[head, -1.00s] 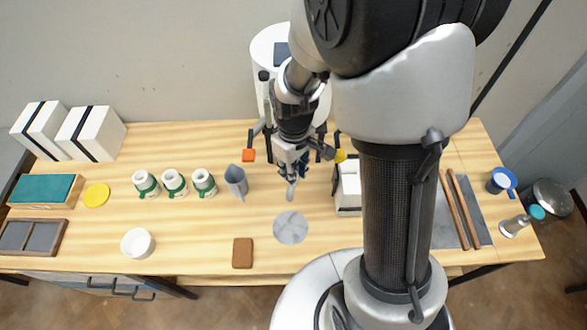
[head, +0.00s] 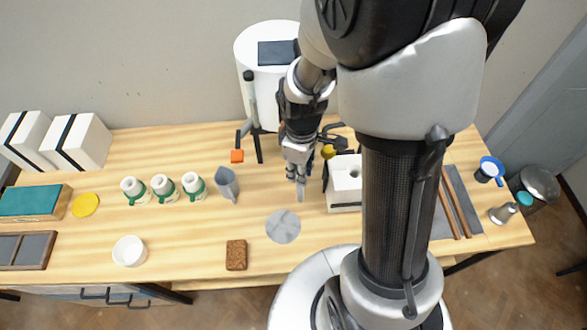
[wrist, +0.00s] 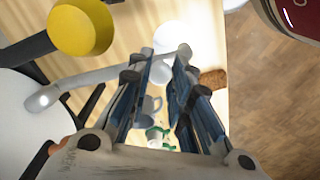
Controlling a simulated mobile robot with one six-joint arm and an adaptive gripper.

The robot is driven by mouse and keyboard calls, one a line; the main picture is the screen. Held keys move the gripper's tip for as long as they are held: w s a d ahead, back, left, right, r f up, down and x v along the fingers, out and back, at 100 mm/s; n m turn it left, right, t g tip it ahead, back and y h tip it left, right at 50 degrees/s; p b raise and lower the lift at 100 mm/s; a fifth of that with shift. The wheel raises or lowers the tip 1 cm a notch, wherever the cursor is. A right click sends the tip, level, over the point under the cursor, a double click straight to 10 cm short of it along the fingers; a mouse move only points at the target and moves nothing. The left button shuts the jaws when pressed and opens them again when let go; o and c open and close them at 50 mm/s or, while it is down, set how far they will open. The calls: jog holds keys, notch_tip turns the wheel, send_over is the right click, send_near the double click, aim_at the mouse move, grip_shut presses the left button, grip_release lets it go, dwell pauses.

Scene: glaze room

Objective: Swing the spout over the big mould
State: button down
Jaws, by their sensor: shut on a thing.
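My gripper (head: 297,172) points down above the middle of the table, in front of the white tank (head: 262,95). In the wrist view the grey tubular spout (wrist: 95,82) runs from the left in between my fingers (wrist: 165,85), which are shut on it. Its free end (wrist: 185,51) shows just past the fingers. The big mould, a white block with a dark band and a hole in its top (head: 346,172), stands just right of my gripper. The spout's end is left of the mould, not over it. Its far right side is hidden by my arm.
A yellow knob (head: 328,152) is close behind my gripper. A grey jug (head: 227,184) and several white-and-green cups (head: 163,188) stand to the left. A marbled disc (head: 283,227) and brown sponge (head: 236,255) lie in front. Table is clear between them.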

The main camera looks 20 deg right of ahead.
jog(key=c, duration=1.4)
grip_release()
notch_tip(320, 180, up, 12)
